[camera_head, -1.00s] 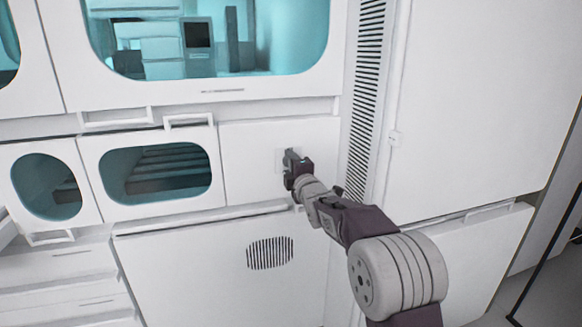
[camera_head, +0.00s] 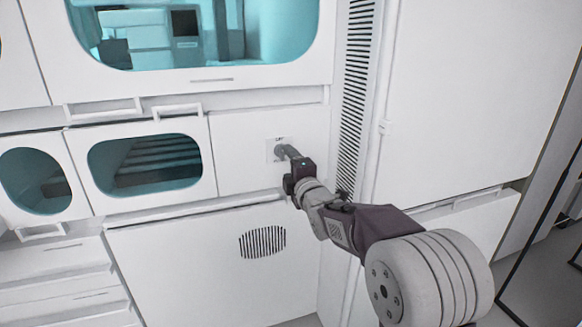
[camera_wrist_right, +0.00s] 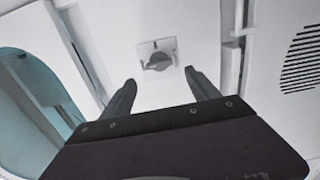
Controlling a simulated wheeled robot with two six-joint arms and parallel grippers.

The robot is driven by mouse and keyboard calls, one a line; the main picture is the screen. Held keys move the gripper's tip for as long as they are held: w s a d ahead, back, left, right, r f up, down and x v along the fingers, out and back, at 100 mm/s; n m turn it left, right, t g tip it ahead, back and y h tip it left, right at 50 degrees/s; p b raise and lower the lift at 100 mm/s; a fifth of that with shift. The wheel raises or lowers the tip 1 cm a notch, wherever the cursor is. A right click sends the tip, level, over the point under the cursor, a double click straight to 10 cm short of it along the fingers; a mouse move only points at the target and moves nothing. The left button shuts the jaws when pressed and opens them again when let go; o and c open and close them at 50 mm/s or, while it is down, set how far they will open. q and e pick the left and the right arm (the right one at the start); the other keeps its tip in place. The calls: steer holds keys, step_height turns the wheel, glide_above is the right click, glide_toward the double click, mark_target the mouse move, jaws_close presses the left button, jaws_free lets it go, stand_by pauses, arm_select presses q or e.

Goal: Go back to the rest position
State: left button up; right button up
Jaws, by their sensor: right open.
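My right gripper (camera_head: 288,160) is in front of the white machine's panel, near a small square plate with a knob. In the right wrist view its two fingers (camera_wrist_right: 160,92) are spread apart with nothing between them. The plate with the round grey knob (camera_wrist_right: 158,60) shows beyond the fingertips, apart from them. In the head view the knob plate (camera_head: 272,147) is partly covered by my gripper. My left gripper is in neither view.
The white machine has a large teal window (camera_head: 260,40) above and smaller teal windows (camera_head: 145,165) at left. Handles (camera_head: 176,112) stick out from its front. A vent strip (camera_head: 352,110) and a tall white panel (camera_head: 460,100) stand at right. Open floor shows at far right.

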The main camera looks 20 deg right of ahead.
steer(key=shift+s, duration=0.9)
steer(key=s+a+f+m+g, duration=0.1)
steer(key=s+f+m+g, duration=0.4)
steer(key=f, duration=0.6)
steer(key=s+a+f+m+g, duration=0.1)
steer(key=s+f+m+g, duration=0.15)
steer(key=s+f, duration=0.65)
steer(key=s+f+m+g, duration=0.5)
steer(key=s+f+m, duration=0.1)
steer(key=s, duration=0.3)
steer(key=s+f+m+g, duration=0.5)
steer(key=s+f, duration=0.1)
steer(key=s, duration=0.3)
step_height(320, 180, up, 33)
steer(key=p, duration=3.3)
steer(key=shift+w+t, duration=0.15)
steer(key=shift+t, duration=0.2)
